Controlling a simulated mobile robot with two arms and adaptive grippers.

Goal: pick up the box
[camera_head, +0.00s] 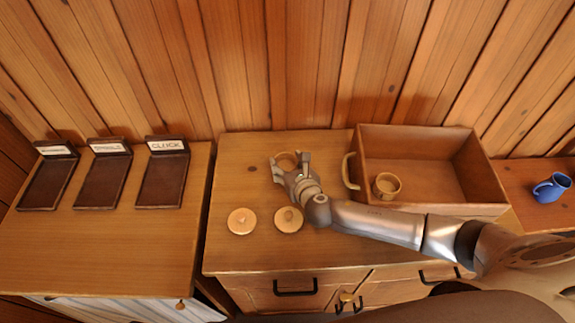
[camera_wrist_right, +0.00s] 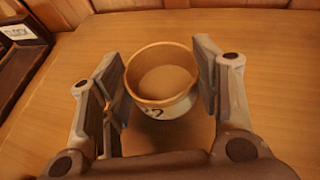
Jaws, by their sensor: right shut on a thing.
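A small round wooden box (camera_head: 286,158), open at the top, stands between the fingers of my right gripper (camera_head: 289,168). In the right wrist view the box (camera_wrist_right: 162,80) is upright, looks empty inside and has a dark mark like a "2" on its side. My right gripper (camera_wrist_right: 160,92) is shut on it, one finger on each side. I cannot tell whether the box touches the table. A second round box (camera_head: 387,187) stands inside the large wooden crate. Two round knobbed lids (camera_head: 241,221) (camera_head: 288,219) lie on the table in front. My left gripper is out of view.
The large wooden crate (camera_head: 415,131) with a side handle stands right of my gripper. A blue mug (camera_head: 552,187) is at far right. Three dark labelled trays (camera_head: 47,184) (camera_head: 100,183) (camera_head: 162,183) sit on the left cabinet, across a gap.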

